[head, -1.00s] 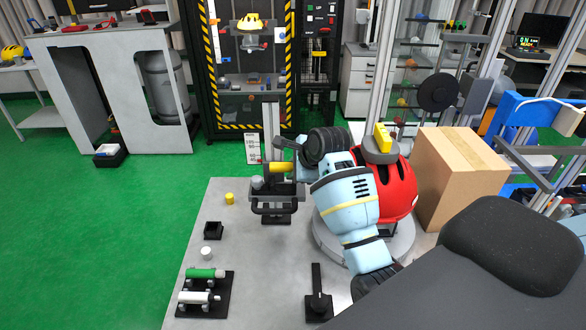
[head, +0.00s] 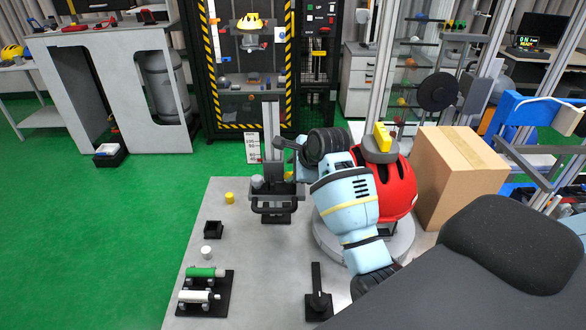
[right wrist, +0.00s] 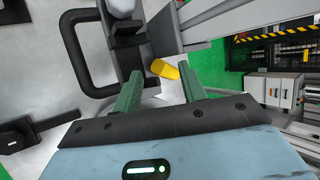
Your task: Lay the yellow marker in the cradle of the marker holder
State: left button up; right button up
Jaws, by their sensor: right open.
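My right gripper (head: 284,160) is open beside the upright of a grey stand. In the right wrist view its two green fingers (right wrist: 158,92) are spread with nothing between them. A short yellow cylinder, seemingly the yellow marker (right wrist: 165,69), shows tilted just beyond the fingertips, beside the stand's dark block; I cannot tell what it rests on. A black rack (head: 224,290), which may be the marker holder, carries a green marker (head: 203,272) and a white marker (head: 195,296) at the table's front left. My left gripper is out of view.
The grey stand (head: 269,130) has a black handle (head: 274,210). A yellow cap (head: 229,198), black square holder (head: 213,230), white cap (head: 207,252) and black lever (head: 317,285) are on the table. A red dome (head: 397,190) and cardboard box (head: 460,175) stand right. The table's middle is clear.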

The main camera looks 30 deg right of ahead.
jog(key=shift+s+f, duration=0.2)
jog(key=shift+f, duration=0.5)
jog(key=shift+s+r, duration=0.2)
jog(key=shift+r, duration=0.3)
jog(key=v, duration=0.7)
jog(key=shift+r, duration=0.4)
jog(key=shift+w, duration=0.1)
